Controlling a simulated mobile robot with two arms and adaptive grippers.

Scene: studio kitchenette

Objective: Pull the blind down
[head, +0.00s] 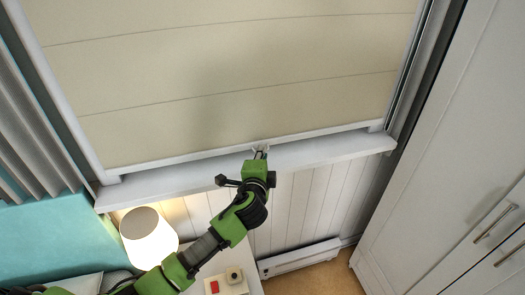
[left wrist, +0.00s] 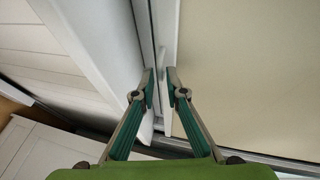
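The cream blind (head: 230,75) hangs low over the window, with faint horizontal seams. Its pale bottom bar (head: 200,156) is just above the white sill (head: 330,150). My left gripper (head: 260,153) is at the middle of the bar. In the left wrist view the blind's cloth (left wrist: 250,80) fills the right side. There my left fingers (left wrist: 160,82) are close together around a thin white pull tab (left wrist: 167,118) at the bar and look shut on it. The fingers partly hide the tab. My right gripper is not in view.
A lit lamp (head: 148,238) and a small table (head: 240,275) with a red item (head: 213,287) are below left of the window. A grey curtain (head: 35,140) hangs at left. A white wardrobe (head: 440,170) stands at right.

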